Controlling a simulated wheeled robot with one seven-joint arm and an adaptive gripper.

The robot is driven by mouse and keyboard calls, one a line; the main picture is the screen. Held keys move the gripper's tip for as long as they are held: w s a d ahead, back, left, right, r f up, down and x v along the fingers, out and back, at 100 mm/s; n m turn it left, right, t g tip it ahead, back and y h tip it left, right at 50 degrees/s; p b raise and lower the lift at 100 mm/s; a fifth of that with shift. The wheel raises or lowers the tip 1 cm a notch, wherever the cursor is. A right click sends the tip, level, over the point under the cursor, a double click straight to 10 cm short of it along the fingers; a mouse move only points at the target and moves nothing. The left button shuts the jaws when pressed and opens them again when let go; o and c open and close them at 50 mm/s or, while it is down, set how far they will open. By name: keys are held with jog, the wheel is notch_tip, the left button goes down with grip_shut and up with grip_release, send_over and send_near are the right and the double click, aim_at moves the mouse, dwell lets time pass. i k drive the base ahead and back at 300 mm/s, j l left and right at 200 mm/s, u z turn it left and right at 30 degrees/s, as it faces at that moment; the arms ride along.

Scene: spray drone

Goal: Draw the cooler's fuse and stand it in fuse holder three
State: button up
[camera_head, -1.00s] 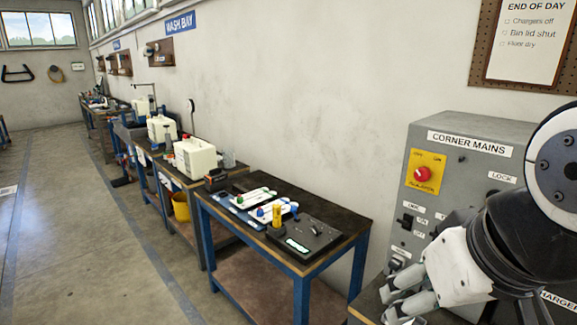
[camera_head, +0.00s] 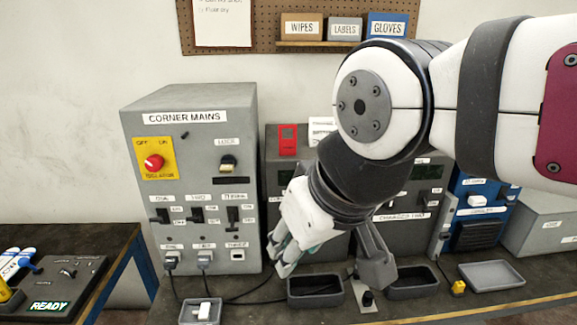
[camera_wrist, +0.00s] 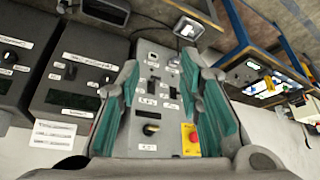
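My gripper (camera_head: 282,252) is in front of the grey units, just right of the corner mains box (camera_head: 130,210). In the wrist view my gripper (camera_wrist: 160,65) has its teal-padded fingers spread wide with nothing between them, facing the mains box (camera_wrist: 145,110). The mains box has a row of switches, and below them a row of sockets. A blue unit (camera_head: 465,187), possibly the cooler, stands at the right. I cannot make out a fuse or a numbered fuse holder.
A tray (camera_head: 186,318) with a white block is at the front. Dark trays (camera_head: 290,300) and a grey tray (camera_head: 520,283) line the bench edge. A small yellow item (camera_head: 458,287) lies between trays. Cables cross the bench. Another bench with a READY panel (camera_head: 50,306) is at left.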

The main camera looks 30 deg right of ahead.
aim_at(474, 201)
jog(key=z, duration=1.85)
